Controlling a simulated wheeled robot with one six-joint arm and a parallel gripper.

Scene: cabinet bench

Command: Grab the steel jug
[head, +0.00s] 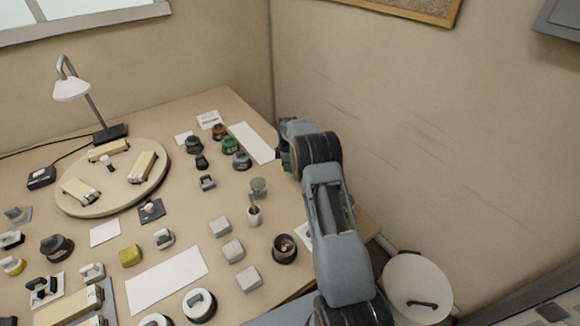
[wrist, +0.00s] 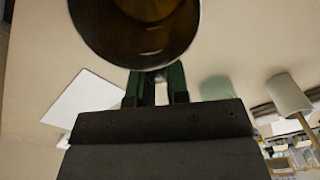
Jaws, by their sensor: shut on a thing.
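The steel jug (wrist: 140,30) fills the top of the wrist view, its round mouth towards the camera and its inside dark brown with a bright glint. My gripper (wrist: 156,84) has its two green fingers closed at the jug's near side, with a narrow pale part, perhaps the handle, between them. The jug's lower body is out of sight. In the head view my arm reaches over the right edge of the bench, and its wrist hides the jug and most of the fingers.
White blocks (head: 233,251) and a round board (head: 112,178) lie further left. A white bin (head: 417,287) stands right of the bench. A wall is close behind.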

